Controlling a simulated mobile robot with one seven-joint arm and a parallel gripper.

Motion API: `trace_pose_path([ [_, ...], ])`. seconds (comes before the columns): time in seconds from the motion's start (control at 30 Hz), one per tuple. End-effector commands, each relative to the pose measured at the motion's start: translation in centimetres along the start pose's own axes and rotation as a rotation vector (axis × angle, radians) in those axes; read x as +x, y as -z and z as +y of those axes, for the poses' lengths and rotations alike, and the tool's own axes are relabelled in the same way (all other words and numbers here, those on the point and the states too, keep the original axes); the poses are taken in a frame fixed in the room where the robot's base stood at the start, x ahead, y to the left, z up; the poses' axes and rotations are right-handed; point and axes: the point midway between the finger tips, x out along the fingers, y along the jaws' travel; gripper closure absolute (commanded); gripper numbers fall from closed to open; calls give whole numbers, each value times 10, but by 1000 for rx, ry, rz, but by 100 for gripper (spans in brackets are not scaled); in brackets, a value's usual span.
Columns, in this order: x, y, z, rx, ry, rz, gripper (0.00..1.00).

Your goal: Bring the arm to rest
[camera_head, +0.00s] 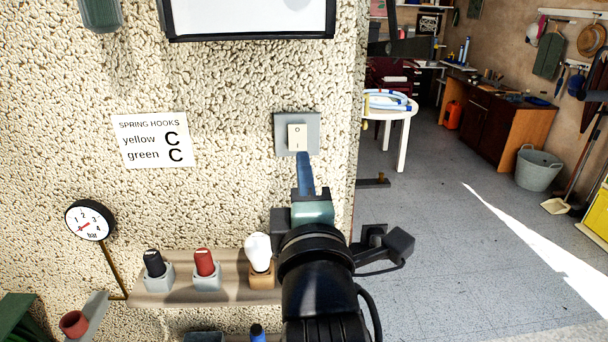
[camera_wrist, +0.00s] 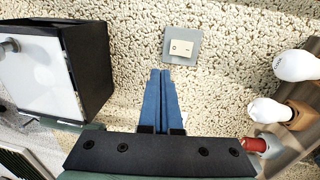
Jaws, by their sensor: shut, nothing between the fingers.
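My gripper (camera_head: 305,158) is shut and empty, its blue fingers together and pointing at the textured wall. In the head view its fingertips overlap the lower edge of a cream rocker switch (camera_head: 297,137) on a grey plate. In the wrist view the fingertips (camera_wrist: 161,74) end below and left of the switch (camera_wrist: 181,47), with a visible gap in the picture. Whether the tips touch the wall cannot be told. My arm rises from the bottom of the head view, in front of the right end of a shelf.
The wooden shelf (camera_head: 215,293) holds a black knob (camera_head: 154,263), a red knob (camera_head: 205,262) and a white bulb (camera_head: 258,250). A gauge (camera_head: 90,220) and a paper sign (camera_head: 153,140) are on the wall. Open floor (camera_head: 440,220) lies right, with a white table (camera_head: 402,130) behind.

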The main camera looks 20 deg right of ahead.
Motion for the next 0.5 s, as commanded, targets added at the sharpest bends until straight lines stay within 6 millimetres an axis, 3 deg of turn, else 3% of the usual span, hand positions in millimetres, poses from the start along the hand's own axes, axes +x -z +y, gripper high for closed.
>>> trace_pose_path([
  [0.5, -1, 3, 5, 26, -14, 7, 100],
])
